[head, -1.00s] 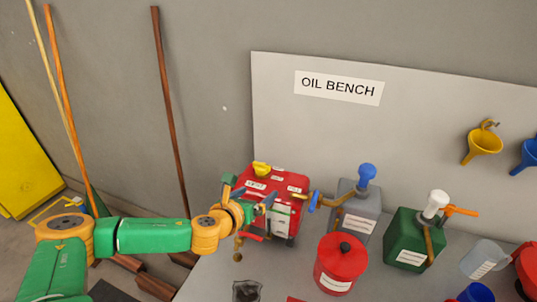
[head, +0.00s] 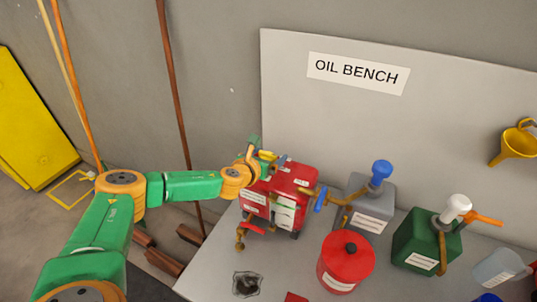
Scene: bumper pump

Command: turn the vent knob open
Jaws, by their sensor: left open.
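A brass tap with a red handle (head: 250,229) sticks out at the container's lower front left. My right gripper is not in view.
A grey can with a blue-topped pump (head: 381,171), a green can with a white-topped pump (head: 457,207) and a red lidded pot (head: 346,262) stand to the right. A dark stain (head: 247,284) marks the front of the bench (head: 212,262). Poles lean on the wall at left.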

